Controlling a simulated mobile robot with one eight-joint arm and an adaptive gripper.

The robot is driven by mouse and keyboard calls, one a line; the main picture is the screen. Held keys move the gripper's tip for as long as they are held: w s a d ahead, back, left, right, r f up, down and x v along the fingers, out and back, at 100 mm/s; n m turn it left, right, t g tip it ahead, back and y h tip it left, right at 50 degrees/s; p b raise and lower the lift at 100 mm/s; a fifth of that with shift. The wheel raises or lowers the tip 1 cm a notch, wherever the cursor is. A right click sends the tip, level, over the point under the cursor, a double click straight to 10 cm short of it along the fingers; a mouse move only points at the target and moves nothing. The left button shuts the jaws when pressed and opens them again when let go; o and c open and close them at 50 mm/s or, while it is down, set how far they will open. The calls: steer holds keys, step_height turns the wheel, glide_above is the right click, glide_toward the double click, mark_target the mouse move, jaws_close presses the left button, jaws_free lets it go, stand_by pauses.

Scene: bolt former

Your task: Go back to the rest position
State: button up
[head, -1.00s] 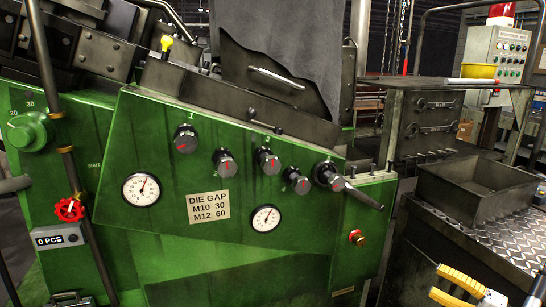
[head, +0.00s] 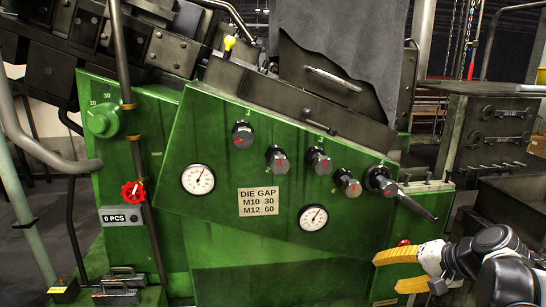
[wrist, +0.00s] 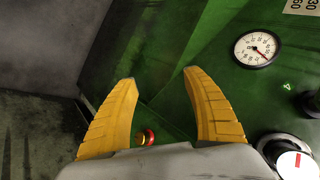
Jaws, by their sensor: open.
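My gripper (head: 402,269) is at the lower right of the head view, in front of the right end of the green machine panel (head: 250,150). Its two yellow fingers are spread apart with nothing between them. In the wrist view the open gripper (wrist: 158,85) faces the green panel, with a red button (wrist: 149,137) low between the fingers. In the head view that button (head: 404,243) shows just above the upper finger and is partly hidden. The fingers look apart from the panel, but the exact gap cannot be told.
The panel carries several black knobs (head: 319,161), a black lever (head: 410,202) at its right end, and two gauges (head: 198,179). A dark cabinet (head: 490,135) stands at the right. Bent pipes (head: 40,150) are at the far left.

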steer(key=s+a+r+n+h, duration=0.1)
steer(key=s+a+n+h, duration=0.4)
steer(key=s+a, duration=0.6)
steer(key=s+n, duration=0.2)
steer(key=s, duration=0.2)
steer(key=shift+s+a+n, duration=0.35)
steer(key=shift+s+n, duration=0.05)
steer(key=shift+a+r, duration=0.1)
